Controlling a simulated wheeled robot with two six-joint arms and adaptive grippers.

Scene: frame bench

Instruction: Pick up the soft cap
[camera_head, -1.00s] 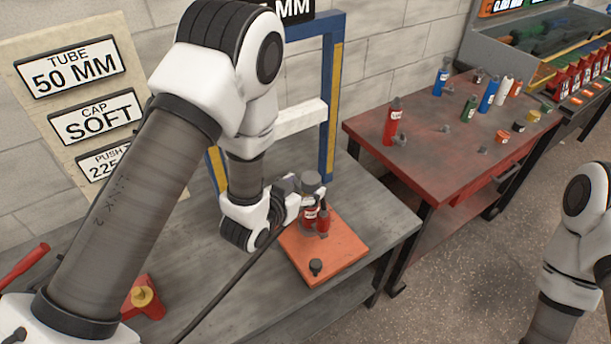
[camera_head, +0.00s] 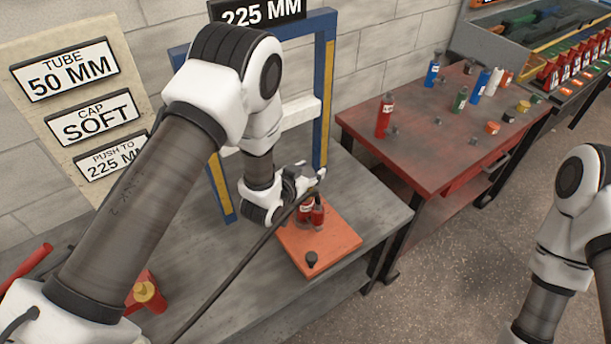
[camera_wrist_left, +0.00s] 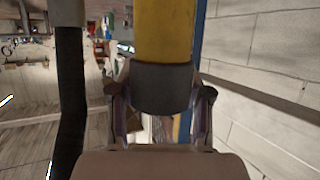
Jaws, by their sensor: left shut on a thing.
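My left gripper (camera_head: 319,173) is above the orange board, beside the frame. In the left wrist view, its fingers (camera_wrist_left: 160,108) are shut on a dark grey round piece (camera_wrist_left: 163,88), which looks like the soft cap. In the head view the held piece is mostly hidden by the gripper and hard to make out. Below the gripper, small red containers (camera_head: 318,214) stand on the orange board (camera_head: 338,240). A small black knob-like piece (camera_head: 311,260) is on the board's front part. My right arm shows at the right edge, with its gripper out of view.
The blue and yellow frame (camera_head: 328,100) stands on the grey bench (camera_head: 375,205), close behind the gripper. A dark cable crosses in front of it. A red table (camera_head: 420,150) with several bottles stands to the right. Signs read tube 50 mm, cap soft (camera_head: 95,124), push to 225 mm.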

